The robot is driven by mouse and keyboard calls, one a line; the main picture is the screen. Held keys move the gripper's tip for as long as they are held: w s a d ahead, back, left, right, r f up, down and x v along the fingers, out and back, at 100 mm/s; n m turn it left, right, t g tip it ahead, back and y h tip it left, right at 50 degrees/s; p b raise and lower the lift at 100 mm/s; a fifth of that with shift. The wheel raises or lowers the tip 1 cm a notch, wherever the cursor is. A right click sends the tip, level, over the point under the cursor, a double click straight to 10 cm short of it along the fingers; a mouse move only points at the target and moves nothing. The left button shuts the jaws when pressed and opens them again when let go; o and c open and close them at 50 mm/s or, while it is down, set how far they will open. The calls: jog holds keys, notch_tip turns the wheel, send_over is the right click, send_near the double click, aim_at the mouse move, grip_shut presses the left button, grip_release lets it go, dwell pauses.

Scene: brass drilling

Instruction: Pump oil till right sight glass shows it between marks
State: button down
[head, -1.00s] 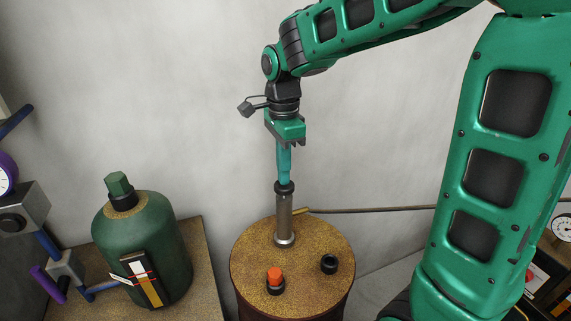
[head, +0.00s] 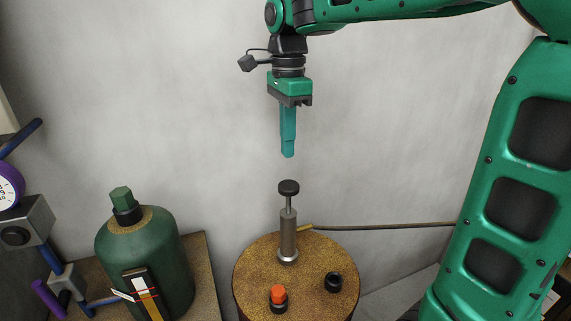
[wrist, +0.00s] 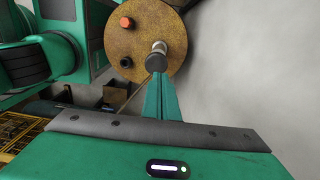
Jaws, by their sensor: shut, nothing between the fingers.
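The pump (head: 288,238) is a grey upright cylinder on a round speckled drum (head: 252,268). Its black knob (head: 288,187) stands raised on a thin rod. My gripper (head: 288,155) is shut and empty, pointing straight down a little above the knob, with a clear gap. In the wrist view the fingers (wrist: 158,84) point towards the knob (wrist: 155,63). A sight glass (head: 147,290) is on the green tank at left, with white above, amber below and red lines. Its lower end is cut off, and I cannot read the level exactly against the marks.
An orange cap (head: 278,294) and a black fitting (head: 333,282) stand on the drum top. A thin pipe (head: 385,226) runs right from the pump. The green tank (head: 158,250) stands left, near a purple dial gauge (head: 8,187).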

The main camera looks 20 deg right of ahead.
jog(key=shift+r, duration=1.05)
